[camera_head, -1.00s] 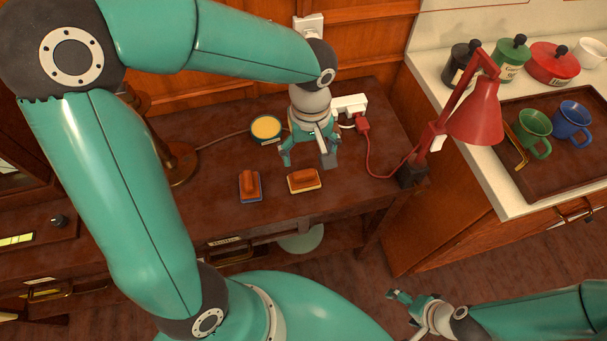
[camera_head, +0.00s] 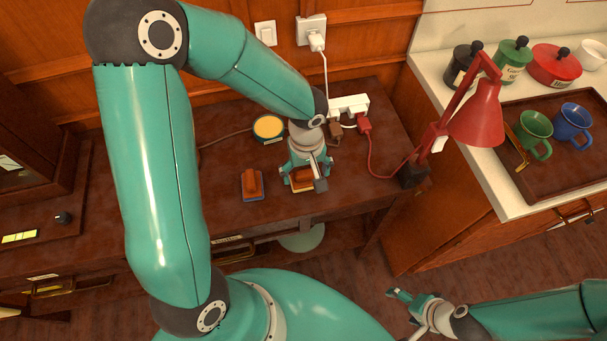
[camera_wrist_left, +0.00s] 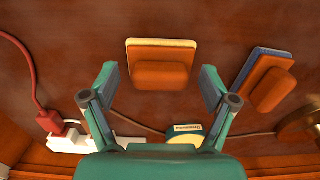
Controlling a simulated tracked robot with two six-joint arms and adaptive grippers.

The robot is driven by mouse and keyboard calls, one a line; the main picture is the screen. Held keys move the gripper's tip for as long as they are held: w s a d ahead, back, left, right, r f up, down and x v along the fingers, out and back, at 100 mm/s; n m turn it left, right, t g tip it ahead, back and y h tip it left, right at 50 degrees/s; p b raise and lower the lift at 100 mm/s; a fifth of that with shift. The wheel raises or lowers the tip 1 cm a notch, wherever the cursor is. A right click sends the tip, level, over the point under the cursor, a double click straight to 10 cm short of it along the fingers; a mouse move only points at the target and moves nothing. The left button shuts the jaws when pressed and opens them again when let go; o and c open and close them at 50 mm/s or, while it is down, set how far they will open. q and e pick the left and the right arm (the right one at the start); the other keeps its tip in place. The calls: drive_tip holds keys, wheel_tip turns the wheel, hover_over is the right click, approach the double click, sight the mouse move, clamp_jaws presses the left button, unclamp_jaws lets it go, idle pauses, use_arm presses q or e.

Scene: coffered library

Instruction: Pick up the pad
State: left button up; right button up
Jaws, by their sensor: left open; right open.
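Two pads with orange-brown grips lie on the dark wooden desk (camera_head: 225,210). The pad with the cream base (camera_head: 302,186) is partly hidden by my left gripper (camera_head: 304,182) in the head view. The left wrist view shows this pad (camera_wrist_left: 161,65) between and beyond the open fingers, which do not appear to grip it. The pad with the blue base (camera_head: 252,184) lies to its left in the head view, and to its right in the wrist view (camera_wrist_left: 268,82). My right gripper (camera_head: 404,314) is open and empty at the bottom, away from the desk.
A round yellow-topped device (camera_head: 268,127) sits behind the pads. A white power strip (camera_head: 349,104) with a red plug and cord is at the back right. A red lamp (camera_head: 474,112) stands to the right. The desk front is clear.

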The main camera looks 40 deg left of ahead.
use_arm(q)
drive_tip(key=shift+c, duration=0.3)
drive_tip(key=c, duration=1.2)
drive_tip(key=shift+r, duration=0.1)
